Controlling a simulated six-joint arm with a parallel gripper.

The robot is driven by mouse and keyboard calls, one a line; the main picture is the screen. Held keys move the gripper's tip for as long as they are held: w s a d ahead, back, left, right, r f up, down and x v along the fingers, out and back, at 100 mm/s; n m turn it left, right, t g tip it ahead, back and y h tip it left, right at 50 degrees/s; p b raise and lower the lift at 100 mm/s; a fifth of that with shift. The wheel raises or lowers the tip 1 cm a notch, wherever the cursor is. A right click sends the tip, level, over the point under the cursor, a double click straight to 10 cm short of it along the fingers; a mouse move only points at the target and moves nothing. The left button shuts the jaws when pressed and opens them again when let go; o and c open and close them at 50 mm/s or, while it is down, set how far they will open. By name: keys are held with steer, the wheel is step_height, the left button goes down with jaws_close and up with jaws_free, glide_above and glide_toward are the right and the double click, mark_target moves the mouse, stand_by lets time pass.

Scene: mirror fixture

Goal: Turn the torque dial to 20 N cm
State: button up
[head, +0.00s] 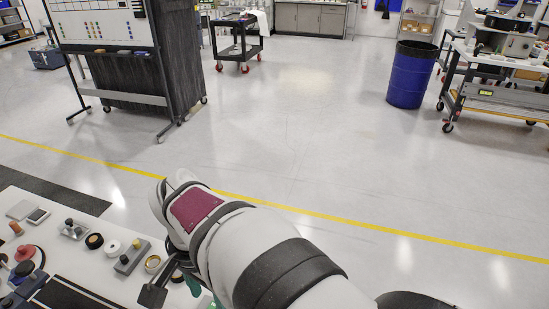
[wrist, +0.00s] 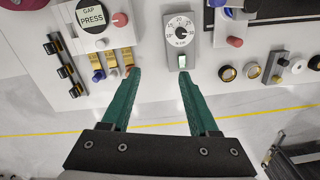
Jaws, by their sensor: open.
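The torque dial (wrist: 180,30) shows in the wrist view at the top, right of centre. It has a round white face with small numbers, a dark centre and "N cm" lettering, on a grey upright plate (wrist: 192,45). Its exact setting is too small to read. In the head view my arm hides most of the gripper.
Round fittings (wrist: 228,73) lie to the right. In the head view, the crowded white bench (head: 95,262) is at lower left.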

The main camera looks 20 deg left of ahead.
steer(key=s+a+f, duration=0.2)
steer(key=a, duration=0.3)
steer(key=f, duration=1.5)
steer(key=shift+s+a+f, duration=0.15)
steer(key=shift+s+f, duration=0.05)
steer(key=shift+f, duration=0.05)
jaws_close()
